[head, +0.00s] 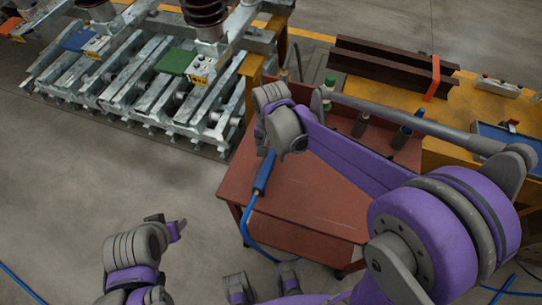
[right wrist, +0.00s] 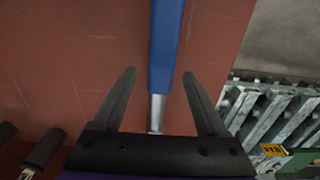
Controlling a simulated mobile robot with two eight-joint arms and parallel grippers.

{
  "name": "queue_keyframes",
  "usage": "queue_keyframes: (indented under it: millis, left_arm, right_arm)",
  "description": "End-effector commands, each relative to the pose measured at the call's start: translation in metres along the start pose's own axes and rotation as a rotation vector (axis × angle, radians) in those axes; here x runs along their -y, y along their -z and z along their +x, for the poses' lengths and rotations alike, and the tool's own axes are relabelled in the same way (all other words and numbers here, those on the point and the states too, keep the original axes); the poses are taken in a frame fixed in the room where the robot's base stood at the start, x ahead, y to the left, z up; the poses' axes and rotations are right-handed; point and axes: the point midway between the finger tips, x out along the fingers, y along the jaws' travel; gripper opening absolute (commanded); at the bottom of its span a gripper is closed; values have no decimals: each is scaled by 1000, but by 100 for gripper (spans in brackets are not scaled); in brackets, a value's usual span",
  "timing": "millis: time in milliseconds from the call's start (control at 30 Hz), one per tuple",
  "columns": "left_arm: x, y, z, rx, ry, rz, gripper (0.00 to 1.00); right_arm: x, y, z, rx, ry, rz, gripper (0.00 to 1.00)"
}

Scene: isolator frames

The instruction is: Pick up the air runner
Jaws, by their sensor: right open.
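The air runner, which I take to be the blue-handled tool with a blue hose, lies on the red-brown table top (head: 300,205). In the head view its blue handle (head: 264,172) shows just below my right gripper (head: 270,148), whose fingers are mostly hidden there. In the right wrist view the blue body (right wrist: 165,45) and its silver shaft (right wrist: 157,108) run between the two fingers of my right gripper (right wrist: 159,74). The fingers are apart, with a gap on each side of the tool. My left gripper (head: 168,226) is away at lower left, over the floor.
Dark cylinders (head: 401,137) and a green-capped bottle (head: 329,84) stand toward the table's back right. A galvanised frame (head: 150,85) stands behind left. A yellow bench (head: 455,120) with brown beams (head: 385,68) is at right.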

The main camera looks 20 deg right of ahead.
Motion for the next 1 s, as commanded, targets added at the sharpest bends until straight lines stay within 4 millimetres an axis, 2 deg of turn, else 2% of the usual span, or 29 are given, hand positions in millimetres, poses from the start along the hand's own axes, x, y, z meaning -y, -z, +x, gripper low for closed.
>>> queue_keyframes:
  millis: [100, 200, 467, 867, 1000]
  left_arm:
    - [0, -1, 2, 1, 0, 0, 52]
    - [0, -2, 2, 1, 0, 0, 52]
    - [0, -2, 2, 1, 0, 0, 52]
    - [0, -2, 2, 1, 0, 0, 52]
    - [0, -2, 2, 1, 0, 0, 52]
  right_arm:
    - [1, 0, 18, 0, 0, 0, 75]
    - [0, 0, 26, 0, 0, 0, 75]
    - [0, 0, 28, 0, 0, 0, 73]
    - [0, 0, 28, 0, 0, 0, 1]
    - [0, 0, 28, 0, 0, 0, 0]
